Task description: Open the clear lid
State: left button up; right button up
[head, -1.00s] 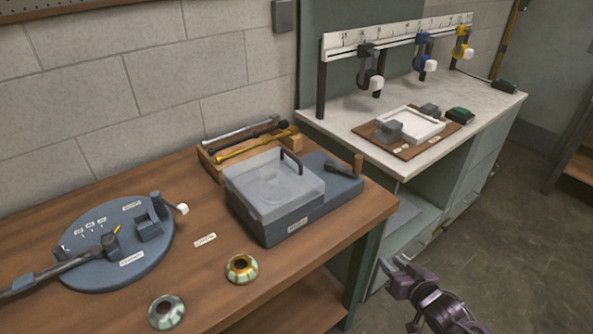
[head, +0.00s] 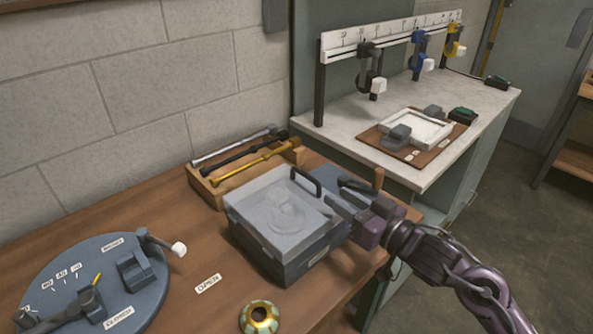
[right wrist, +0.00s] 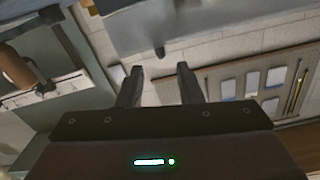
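The clear lid (head: 262,222) lies shut over a blue-grey box (head: 275,262) on the wooden bench. A round shape shows faintly through it. A dark arched handle (head: 306,180) stands at its back right corner. My right gripper (head: 348,208) is at the right side of the box, low beside the lid, and the arm comes in from the right. Its fingers are partly hard to make out there. In the right wrist view my right gripper (right wrist: 160,72) has its two fingers apart with nothing between them. My left gripper is not in view.
A wooden rack (head: 225,190) with several rods stands behind the box. A round blue device (head: 130,280) is at left, and a gold-green ring (head: 259,317) lies in front. A white-topped bench (head: 345,130) stands at right.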

aim_at(319, 183)
jog(key=shift+w+a+r, duration=0.1)
jog(key=shift+w+a, duration=0.1)
jog(key=shift+a, duration=0.1)
jog(key=shift+w+a, duration=0.2)
jog(key=shift+w, duration=0.05)
jog(key=p+x, duration=0.1)
jog(key=x, duration=0.4)
jog(key=shift+w+a+r, duration=0.1)
jog(key=shift+w+a, duration=0.55)
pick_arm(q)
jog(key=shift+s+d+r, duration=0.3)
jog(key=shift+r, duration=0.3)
pick_arm(e)
grip_shut()
